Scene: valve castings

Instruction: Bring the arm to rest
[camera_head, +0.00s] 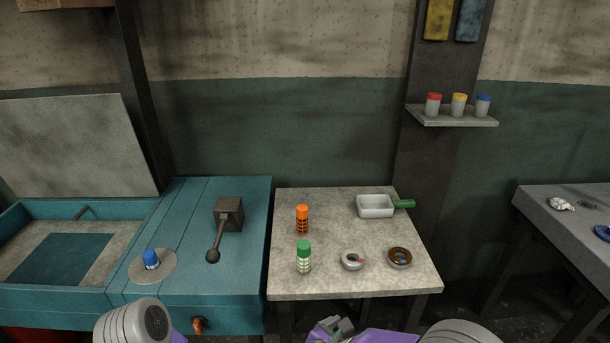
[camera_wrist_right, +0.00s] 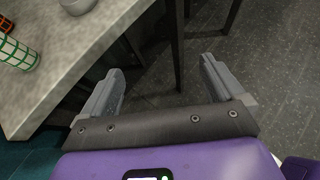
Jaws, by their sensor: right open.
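My right gripper (camera_head: 335,326) shows at the bottom edge of the head view, in front of the stone-topped table (camera_head: 330,282) and apart from it. In the right wrist view, the right gripper (camera_wrist_right: 162,85) has its two grey fingers wide apart, with nothing between them but the view of the floor. The table corner (camera_wrist_right: 75,68) lies to the left of the fingers. A part of my left arm shows at the bottom left of the head view; its gripper is out of the picture.
A blue bench (camera_head: 195,200) adjoins on the left. A grey table (camera_head: 560,225) stands at right, across a gap.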

